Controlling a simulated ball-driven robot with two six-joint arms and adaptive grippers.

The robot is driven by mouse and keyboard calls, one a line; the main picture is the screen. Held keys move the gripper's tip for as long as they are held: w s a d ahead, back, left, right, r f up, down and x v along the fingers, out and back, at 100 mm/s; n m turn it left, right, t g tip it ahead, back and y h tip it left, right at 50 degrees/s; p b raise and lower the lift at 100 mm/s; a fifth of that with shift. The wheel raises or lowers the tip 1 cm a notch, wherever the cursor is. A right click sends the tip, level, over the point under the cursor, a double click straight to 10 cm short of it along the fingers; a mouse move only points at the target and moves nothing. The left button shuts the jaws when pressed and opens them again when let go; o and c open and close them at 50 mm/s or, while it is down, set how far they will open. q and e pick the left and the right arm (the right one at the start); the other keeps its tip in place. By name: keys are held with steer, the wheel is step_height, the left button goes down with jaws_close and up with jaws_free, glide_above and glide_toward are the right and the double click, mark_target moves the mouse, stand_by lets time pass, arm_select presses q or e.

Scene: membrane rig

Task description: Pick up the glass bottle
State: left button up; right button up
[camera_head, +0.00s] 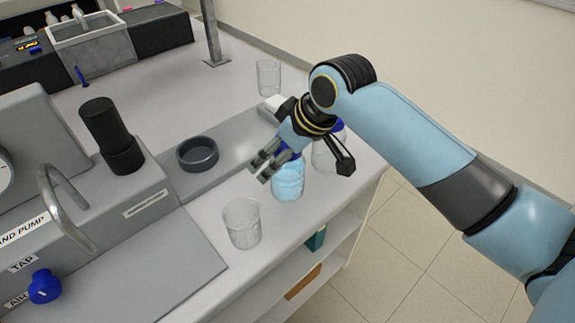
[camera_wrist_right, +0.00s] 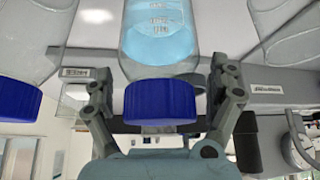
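A glass bottle with light blue liquid (camera_head: 288,184) stands upright near the right edge of the bench, its blue cap partly hidden behind my right gripper. My right gripper (camera_head: 266,166) is at the top of this bottle in the head view. In the right wrist view, my right gripper (camera_wrist_right: 162,105) is open, with one finger on each side of the blue cap (camera_wrist_right: 160,102) and gaps between. The bottle body (camera_wrist_right: 158,40) appears upside down there. A second, clear bottle with a blue cap (camera_head: 328,155) stands behind, partly covered by my arm. My left gripper is not in view.
An empty glass beaker (camera_head: 242,224) stands in front of the bottle, and another (camera_head: 269,78) stands farther back. A dark ring-shaped dish (camera_head: 198,153) sits on the grey rig plate to the left. The bench edge drops to shelves on the right.

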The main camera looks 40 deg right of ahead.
steer(key=c, duration=1.6)
steer(key=shift+c, duration=0.3)
step_height(320, 180, up, 10)
steer(key=shift+r, duration=0.1)
